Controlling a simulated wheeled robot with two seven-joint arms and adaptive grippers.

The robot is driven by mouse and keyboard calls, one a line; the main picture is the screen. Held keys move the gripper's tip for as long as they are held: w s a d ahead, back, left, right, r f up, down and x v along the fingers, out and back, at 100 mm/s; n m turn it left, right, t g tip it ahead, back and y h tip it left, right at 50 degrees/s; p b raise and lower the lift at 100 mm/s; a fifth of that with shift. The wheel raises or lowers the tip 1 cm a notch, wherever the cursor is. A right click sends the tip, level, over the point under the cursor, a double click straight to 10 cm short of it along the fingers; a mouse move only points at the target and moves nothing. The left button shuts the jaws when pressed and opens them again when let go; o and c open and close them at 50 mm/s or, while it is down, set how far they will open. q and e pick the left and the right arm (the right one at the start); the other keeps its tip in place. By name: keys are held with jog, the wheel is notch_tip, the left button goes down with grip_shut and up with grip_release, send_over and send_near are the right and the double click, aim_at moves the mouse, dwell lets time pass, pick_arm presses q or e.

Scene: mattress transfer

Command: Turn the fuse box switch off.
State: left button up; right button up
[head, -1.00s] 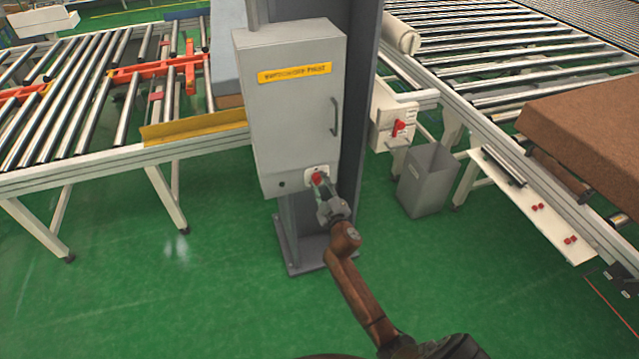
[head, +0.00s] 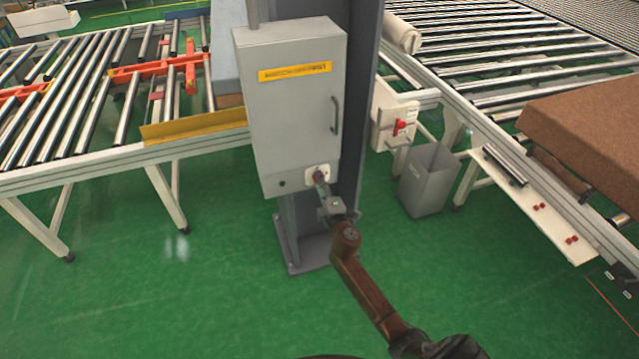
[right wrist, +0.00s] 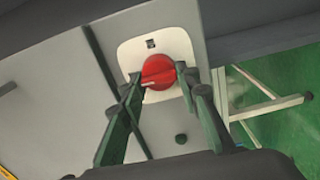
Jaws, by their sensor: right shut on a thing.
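The grey fuse box (head: 290,110) with a yellow label is mounted on a dark column. Its red rotary switch (right wrist: 157,72) sits on a white plate (right wrist: 133,55) low on the box's front; in the head view the switch (head: 318,172) is partly hidden by my gripper. My right gripper (head: 322,182) reaches up to the switch from below. In the right wrist view its fingers (right wrist: 158,84) are on both sides of the red knob and closed on it. The pale mark on the knob lies close to level across the picture. My left gripper is not in view.
Roller conveyors stand left (head: 95,110) and right (head: 480,60). A small white panel with another red switch (head: 400,126) is right of the column. A grey bin (head: 428,180) stands below it. The green floor (head: 180,280) in front is clear.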

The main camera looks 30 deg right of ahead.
jog(key=shift+f+n, duration=0.1)
jog(key=shift+n, duration=0.2)
jog(key=o, duration=1.2)
jog(key=shift+c, duration=0.2)
jog(key=shift+s, duration=0.1)
jog(key=v, duration=1.2)
jog(key=shift+a, duration=0.1)
